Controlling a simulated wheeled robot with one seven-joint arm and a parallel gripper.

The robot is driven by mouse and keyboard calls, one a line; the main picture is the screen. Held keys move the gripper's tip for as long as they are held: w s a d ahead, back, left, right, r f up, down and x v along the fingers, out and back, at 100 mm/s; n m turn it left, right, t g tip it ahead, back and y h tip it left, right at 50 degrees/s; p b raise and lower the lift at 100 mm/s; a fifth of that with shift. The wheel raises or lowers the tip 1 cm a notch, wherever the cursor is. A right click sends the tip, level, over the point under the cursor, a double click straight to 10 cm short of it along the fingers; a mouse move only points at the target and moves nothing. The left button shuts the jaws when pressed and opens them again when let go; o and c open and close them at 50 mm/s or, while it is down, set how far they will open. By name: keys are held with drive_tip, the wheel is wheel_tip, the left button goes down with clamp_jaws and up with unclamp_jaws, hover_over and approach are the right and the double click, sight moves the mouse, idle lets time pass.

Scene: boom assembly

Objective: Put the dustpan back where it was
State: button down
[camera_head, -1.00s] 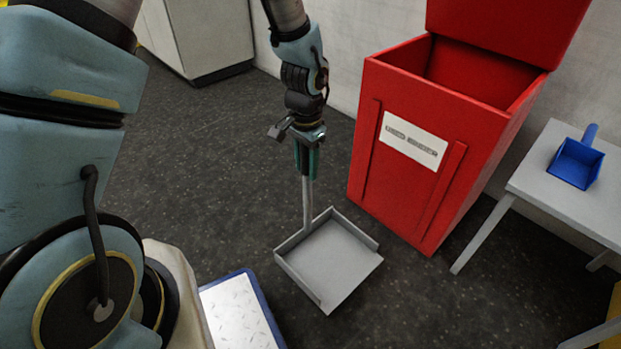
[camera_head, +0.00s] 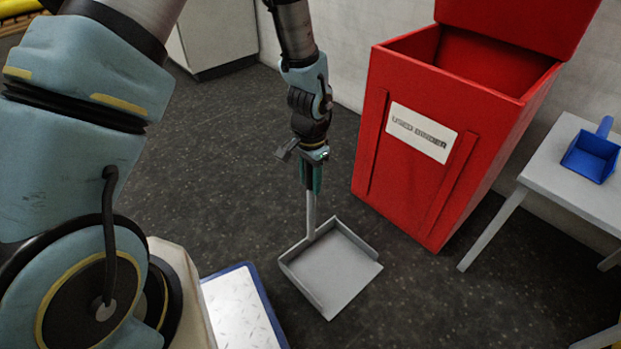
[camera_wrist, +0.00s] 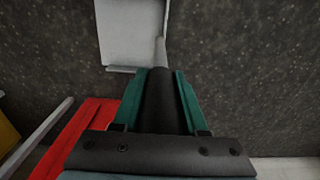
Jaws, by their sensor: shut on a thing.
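The grey dustpan (camera_head: 335,268) has a flat square pan with low walls and an upright handle. It is at the middle of the head view, close to the dark floor; I cannot tell whether it touches it. My gripper (camera_head: 312,182) is above the pan, pointing down, and is shut on the top of the handle. In the wrist view the green fingers of my gripper (camera_wrist: 160,90) close around the dark grip of the handle, and part of the dustpan (camera_wrist: 128,35) shows beyond them. A small blue dustpan (camera_head: 591,157) lies on the pale table.
A tall red bin (camera_head: 410,175) with its lid open stands right of my gripper, against the wall. The pale table (camera_head: 572,180) stands at the right. A white cabinet (camera_head: 215,35) is at the back. Dark floor (camera_head: 225,160) is free left of the arm.

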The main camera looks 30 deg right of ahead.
drive_tip(key=shift+c, duration=2.2)
unclamp_jaws()
drive_tip(key=shift+f, duration=0.1)
wheel_tip(320, 180, up, 12)
drive_tip(key=p, duration=0.4)
drive_tip(key=shift+p, duration=0.35)
drive_tip(key=w+a+r+n, duration=0.3)
drive_tip(key=w+a+r, duration=0.2)
drive_tip(key=a, duration=0.3)
drive_tip(key=a+r+n, duration=0.3)
drive_tip(key=a, duration=0.5)
drive_tip(key=s+a+r+n+t, duration=0.1)
drive_tip(key=a+r+n, duration=0.2)
drive_tip(key=a, duration=0.5)
drive_tip(key=a+r+n, duration=0.3)
drive_tip(key=a+n, duration=0.1)
drive_tip(key=a, duration=0.4)
drive_tip(key=shift+s+a+n+t, duration=0.15)
drive_tip(key=shift+a+n+t, duration=0.15)
drive_tip(key=shift+n, duration=0.1)
